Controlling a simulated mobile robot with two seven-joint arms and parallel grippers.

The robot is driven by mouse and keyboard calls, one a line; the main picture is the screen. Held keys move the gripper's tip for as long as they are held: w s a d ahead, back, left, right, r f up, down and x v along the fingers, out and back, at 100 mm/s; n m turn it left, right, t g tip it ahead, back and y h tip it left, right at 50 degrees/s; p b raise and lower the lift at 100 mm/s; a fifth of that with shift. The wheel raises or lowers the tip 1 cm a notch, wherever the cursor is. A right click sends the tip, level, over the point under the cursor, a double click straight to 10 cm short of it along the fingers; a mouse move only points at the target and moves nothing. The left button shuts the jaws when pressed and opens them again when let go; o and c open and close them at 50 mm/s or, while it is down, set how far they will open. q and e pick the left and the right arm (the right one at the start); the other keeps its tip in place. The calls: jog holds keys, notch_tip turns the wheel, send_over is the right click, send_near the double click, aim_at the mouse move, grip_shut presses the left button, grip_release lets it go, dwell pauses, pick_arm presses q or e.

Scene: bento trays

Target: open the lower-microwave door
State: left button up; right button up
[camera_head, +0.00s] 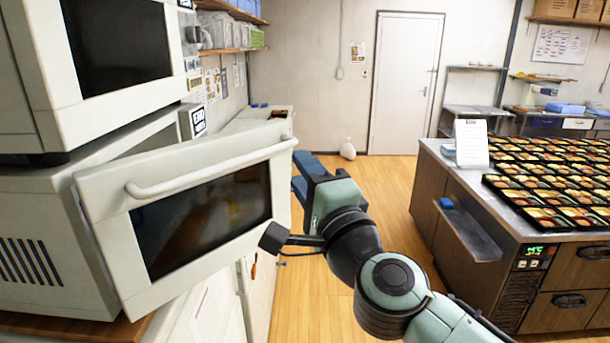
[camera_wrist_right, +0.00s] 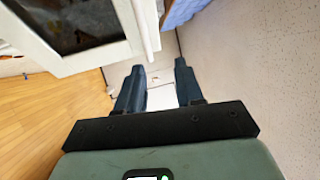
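The lower microwave (camera_head: 45,240) stands at the left, below another microwave. Its door (camera_head: 110,210) is swung out from the body, with a wedge-shaped gap behind its top edge. The door has a dark window and a long white handle bar (camera_head: 205,177). My right gripper (camera_head: 300,172) is at the door's far right edge, its blue fingers partly behind that edge. In the right wrist view the right gripper (camera_wrist_right: 157,75) has its fingers apart with nothing held between them, and the door (camera_wrist_right: 85,62) is beside them at upper left. My left gripper is not in view.
The upper microwave (camera_head: 110,95) sits directly above. A counter with a bento-tray display (camera_head: 455,185) stands at the right.

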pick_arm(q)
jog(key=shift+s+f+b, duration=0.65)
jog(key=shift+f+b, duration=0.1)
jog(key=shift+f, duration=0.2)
pick_arm(e)
jog(key=v, duration=1.3)
jog(key=shift+s, duration=0.25)
